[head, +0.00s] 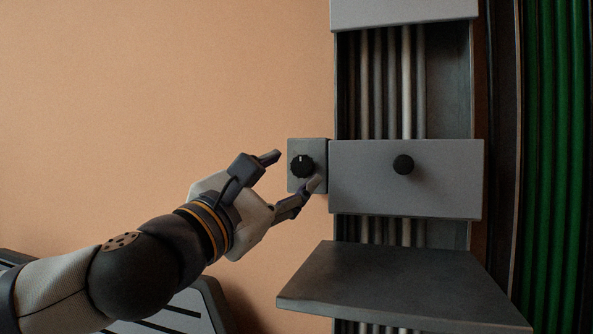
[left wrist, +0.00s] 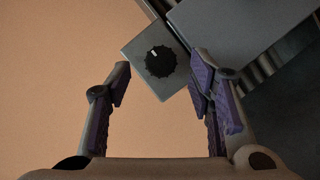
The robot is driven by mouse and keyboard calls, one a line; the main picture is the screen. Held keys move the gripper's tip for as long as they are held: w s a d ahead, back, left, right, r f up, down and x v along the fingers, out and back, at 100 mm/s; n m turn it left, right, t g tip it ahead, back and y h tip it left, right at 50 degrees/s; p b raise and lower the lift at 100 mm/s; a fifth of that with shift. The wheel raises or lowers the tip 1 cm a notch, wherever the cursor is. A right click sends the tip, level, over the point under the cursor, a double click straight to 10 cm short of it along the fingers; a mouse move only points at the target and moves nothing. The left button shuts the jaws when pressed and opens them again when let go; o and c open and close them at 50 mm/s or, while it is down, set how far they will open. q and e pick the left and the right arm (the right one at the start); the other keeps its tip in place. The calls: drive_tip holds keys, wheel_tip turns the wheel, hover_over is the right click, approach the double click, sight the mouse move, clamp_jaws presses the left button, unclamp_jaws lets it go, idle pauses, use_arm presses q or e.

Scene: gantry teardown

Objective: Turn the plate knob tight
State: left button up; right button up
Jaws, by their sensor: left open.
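A black round knob (head: 302,166) with a white mark near its top sits on a small grey plate (head: 293,184) on the wall, left of the wide grey panel. My left gripper (head: 292,171) is open, with one finger up and left of the knob and the other in front of the plate's lower right part. In the left wrist view the knob (left wrist: 160,61) lies beyond and between the two open fingers (left wrist: 162,82), nearer the right one. I see no finger closed on it. My right gripper is not in view.
Vertical rods (head: 392,85) run behind the panel, and green ribbed pipes (head: 555,170) stand at right. The orange wall (head: 150,100) at left is bare.

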sight(300, 167)
use_arm(q)
drive_tip(key=x, duration=0.3)
drive_tip(key=shift+w+d, duration=0.1)
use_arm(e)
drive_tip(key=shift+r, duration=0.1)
use_arm(q)
drive_tip(key=shift+c, duration=0.6)
